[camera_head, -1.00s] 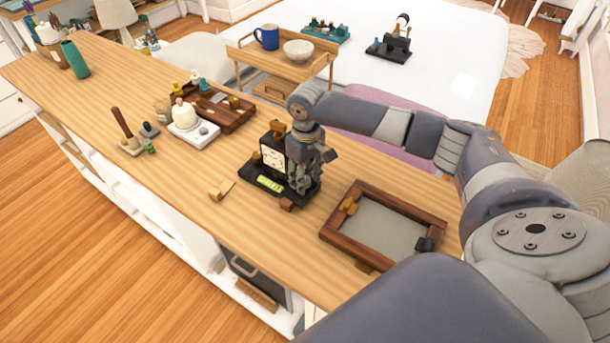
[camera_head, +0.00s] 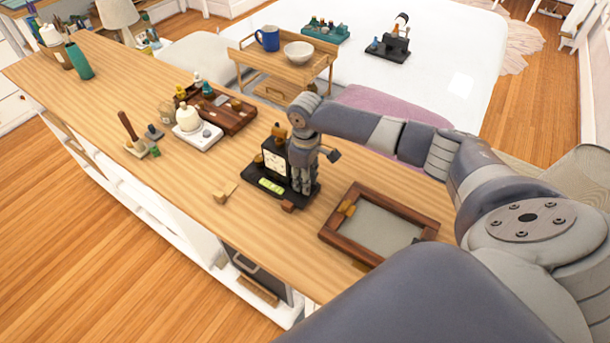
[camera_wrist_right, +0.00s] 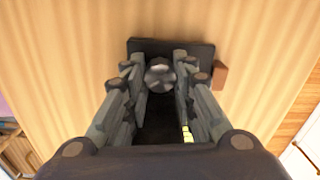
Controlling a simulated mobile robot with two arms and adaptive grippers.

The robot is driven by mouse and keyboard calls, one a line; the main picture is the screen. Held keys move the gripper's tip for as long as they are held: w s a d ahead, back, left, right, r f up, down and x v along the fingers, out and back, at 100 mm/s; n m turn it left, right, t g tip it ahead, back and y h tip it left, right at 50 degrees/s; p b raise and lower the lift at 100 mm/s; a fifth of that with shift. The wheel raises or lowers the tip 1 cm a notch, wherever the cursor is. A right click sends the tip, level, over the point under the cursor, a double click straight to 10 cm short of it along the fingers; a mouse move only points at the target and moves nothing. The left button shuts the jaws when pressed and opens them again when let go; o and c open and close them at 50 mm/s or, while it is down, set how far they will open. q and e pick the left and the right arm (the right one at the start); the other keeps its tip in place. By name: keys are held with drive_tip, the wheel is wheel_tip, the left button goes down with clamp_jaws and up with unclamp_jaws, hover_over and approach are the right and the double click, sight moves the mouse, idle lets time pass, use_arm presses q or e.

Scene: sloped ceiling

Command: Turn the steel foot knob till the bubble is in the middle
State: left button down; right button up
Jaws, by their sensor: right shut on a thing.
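A black clock-like instrument with a pale square dial (camera_head: 275,159) stands on a black base (camera_head: 262,193) on the wooden counter. A yellow-green bubble vial (camera_head: 270,186) lies on the base's front; its edge shows in the right wrist view (camera_wrist_right: 187,133). The bubble is too small to place. The round steel foot knob (camera_wrist_right: 160,73) sits at one end of the base, between my right fingertips. My right gripper (camera_head: 304,190) points down and is shut on this knob; it also shows in the right wrist view (camera_wrist_right: 160,78). In the head view the fingers hide the knob. My left gripper is not in view.
A wood-framed tray (camera_head: 330,234) lies to the right of the instrument. Small wooden blocks (camera_head: 288,206) and (camera_head: 226,193) lie near the base. A white scale (camera_head: 198,136) and a brown tray (camera_head: 235,122) stand to the left. The counter's front is mostly clear.

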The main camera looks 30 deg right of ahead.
drive_tip(key=o, duration=1.1)
drive_tip(key=shift+r, duration=0.1)
wheel_tip(320, 180, up, 12)
drive_tip(key=shift+d+f, duration=0.1)
